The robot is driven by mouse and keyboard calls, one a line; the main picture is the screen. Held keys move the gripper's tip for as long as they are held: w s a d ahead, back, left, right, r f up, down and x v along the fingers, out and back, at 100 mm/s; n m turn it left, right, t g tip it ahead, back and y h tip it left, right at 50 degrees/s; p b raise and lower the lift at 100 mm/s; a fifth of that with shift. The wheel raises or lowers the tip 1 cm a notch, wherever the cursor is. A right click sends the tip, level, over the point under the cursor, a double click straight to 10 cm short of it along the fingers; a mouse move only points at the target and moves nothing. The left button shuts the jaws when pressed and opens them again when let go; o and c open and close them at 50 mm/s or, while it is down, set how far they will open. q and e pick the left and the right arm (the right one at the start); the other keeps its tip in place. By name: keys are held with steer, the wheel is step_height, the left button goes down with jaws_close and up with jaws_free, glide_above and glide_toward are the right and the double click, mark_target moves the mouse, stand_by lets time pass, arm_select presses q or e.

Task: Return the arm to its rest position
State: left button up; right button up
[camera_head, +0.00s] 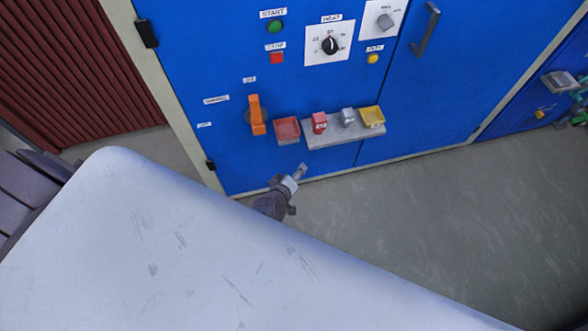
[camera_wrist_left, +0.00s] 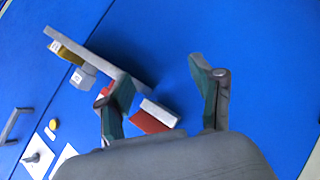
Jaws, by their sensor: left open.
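My left gripper (camera_head: 294,180) shows in the head view just past the edge of a large pale surface, in front of the lower part of the blue cabinet (camera_head: 235,165). It is below the small grey shelf and apart from it. In the left wrist view the two fingers of my left gripper (camera_wrist_left: 163,98) stand wide apart with nothing held between them. Beyond them are the blue panel, a red tray (camera_wrist_left: 150,122) and a pale block beside it. Most of the left arm is hidden in the head view. My right gripper is not in view.
The grey shelf (camera_head: 345,140) carries a red block (camera_head: 319,122), a grey block (camera_head: 347,116) and a yellow tray (camera_head: 372,116). A red tray (camera_head: 287,130) and an orange handle (camera_head: 257,115) are to its left. Bare floor (camera_head: 430,210) lies to the right.

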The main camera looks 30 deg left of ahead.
arm_select(q)
steer(key=s+f+m+g+h, duration=0.1)
steer(key=s+f+m+g, duration=0.25)
steer(key=s+f, duration=0.55)
steer(key=s+f+m+g, duration=0.3)
steer(key=s+f+m, duration=0.15)
steer(key=s, duration=0.85)
steer(key=s+a+f+m+g, duration=0.1)
steer(key=s+f+m+g, duration=0.1)
steer(key=s, duration=0.7)
steer(key=s+f+m+g, duration=0.2)
steer(key=s+m, duration=0.1)
steer(key=s, duration=0.7)
steer(key=shift+s+a+m, duration=0.3)
steer(key=shift+a+m, duration=0.05)
steer(key=shift+m, duration=0.05)
